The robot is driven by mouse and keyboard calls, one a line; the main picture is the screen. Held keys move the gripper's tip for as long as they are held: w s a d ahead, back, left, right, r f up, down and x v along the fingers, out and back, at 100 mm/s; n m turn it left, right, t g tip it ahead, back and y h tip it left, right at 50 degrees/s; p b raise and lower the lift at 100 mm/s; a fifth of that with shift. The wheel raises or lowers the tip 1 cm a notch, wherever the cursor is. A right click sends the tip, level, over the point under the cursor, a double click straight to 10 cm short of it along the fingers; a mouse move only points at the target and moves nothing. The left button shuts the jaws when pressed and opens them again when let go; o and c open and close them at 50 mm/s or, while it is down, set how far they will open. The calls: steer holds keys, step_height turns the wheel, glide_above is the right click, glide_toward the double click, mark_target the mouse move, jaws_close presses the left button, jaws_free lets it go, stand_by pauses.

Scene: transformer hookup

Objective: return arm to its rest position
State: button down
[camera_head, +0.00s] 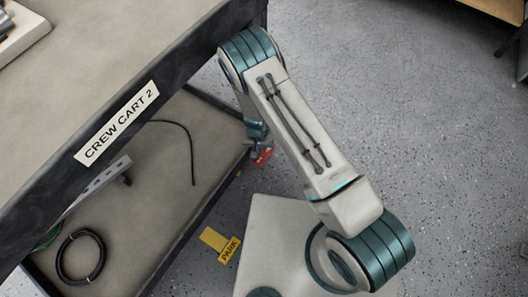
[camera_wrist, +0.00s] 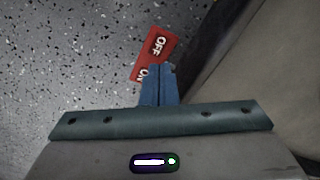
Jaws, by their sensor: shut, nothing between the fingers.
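My arm (camera_head: 305,135) reaches up from my base at the bottom and bends down at the elbow beside the cart. My gripper (camera_head: 259,147) hangs low at the cart's right end, partly hidden by the arm. In the wrist view its blue fingers (camera_wrist: 159,84) are together with nothing between them. The red tag also shows in the head view (camera_head: 262,157), right by the gripper. I cannot tell whether the fingers touch it.
The cart (camera_head: 118,122) labelled CREW CART 2 fills the left. Its lower shelf (camera_head: 150,215) holds a coiled black cable (camera_head: 62,262) and a grey strip (camera_head: 98,183). A yellow PARK marker (camera_head: 220,243) lies near my base. The speckled floor (camera_head: 430,130) at right is clear.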

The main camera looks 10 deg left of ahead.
stand_by(0.5)
steer(key=w+d+r+y+p, duration=0.1)
steer(key=d+r+p, duration=0.3)
steer(key=r, duration=1.1)
steer(key=w+d+r+y+p, duration=0.15)
steer(key=r+p, duration=0.45)
steer(key=r, duration=0.9)
steer(key=w+d+r+p, duration=0.15)
steer(key=r+p, duration=0.35)
steer(key=r, duration=1.1)
steer(key=s+d+r+t+p, duration=0.1)
steer(key=s+d+r+p, duration=0.4)
steer(key=r, duration=0.6)
steer(key=s+d+r+m+t+h+p, duration=0.1)
steer(key=s+d+r+p, duration=0.5)
steer(key=r, duration=0.5)
steer(key=s+d+r+h+p, duration=0.1)
steer(key=s+d+r+p, duration=0.4)
steer(key=d+r, duration=0.3)
step_height(320, 180, up, 4)
steer(key=shift+s+m+t, duration=0.4)
steer(key=shift+s, duration=0.25)
steer(key=shift+d+h, duration=0.1)
steer(key=shift+h, duration=0.15)
steer(key=c, duration=1.6)
jaws_free()
steer(key=shift+o, duration=0.2)
